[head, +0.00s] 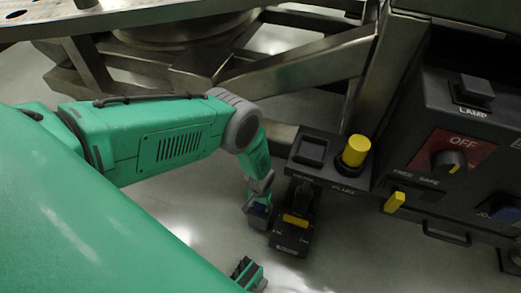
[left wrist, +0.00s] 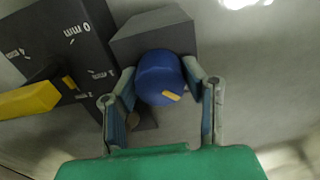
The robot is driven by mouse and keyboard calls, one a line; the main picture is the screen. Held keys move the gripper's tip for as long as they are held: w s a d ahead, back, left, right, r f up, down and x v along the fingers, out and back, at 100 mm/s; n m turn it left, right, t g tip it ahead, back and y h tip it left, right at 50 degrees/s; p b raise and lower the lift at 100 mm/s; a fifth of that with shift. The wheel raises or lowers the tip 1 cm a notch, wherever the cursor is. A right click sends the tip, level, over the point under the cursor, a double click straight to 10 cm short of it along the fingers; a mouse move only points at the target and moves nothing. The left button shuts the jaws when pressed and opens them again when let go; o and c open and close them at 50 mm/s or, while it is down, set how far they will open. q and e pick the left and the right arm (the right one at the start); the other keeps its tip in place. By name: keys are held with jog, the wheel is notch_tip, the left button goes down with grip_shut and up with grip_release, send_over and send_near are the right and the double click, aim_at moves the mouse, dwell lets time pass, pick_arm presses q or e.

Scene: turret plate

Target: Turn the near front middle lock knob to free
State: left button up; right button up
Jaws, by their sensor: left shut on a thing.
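A round blue knob (left wrist: 158,70) with a small yellow-orange mark shows in the left wrist view, on a dark grey block (left wrist: 152,27). My left gripper (left wrist: 161,88) has a finger on each side of the knob and is shut on it. No label for this knob can be read. A green part with dark ridged ends, apparently my right gripper (head: 246,270), shows at the bottom edge; its jaw state is unclear.
A dark millimetre scale box with a yellow pointer (left wrist: 28,99) stands beside the knob; it also shows in the head view (head: 292,241). A yellow plug (head: 356,150), a yellow FREE/SAFE lever (head: 395,201) and an OFF switch (head: 449,163) are to the right. Metal beams (head: 300,70) lie behind.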

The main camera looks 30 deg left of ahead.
pick_arm(q)
jog(key=shift+m, duration=0.3)
jog(key=m, duration=0.3)
jog(key=shift+m, duration=0.4)
jog(key=m, duration=0.4)
jog(key=shift+s, duration=0.1)
jog(key=m, duration=0.5)
jog(key=shift+m, duration=2)
jog(key=shift+a, duration=0.1)
jog(key=o, duration=1.1)
jog(key=shift+o, duration=0.2)
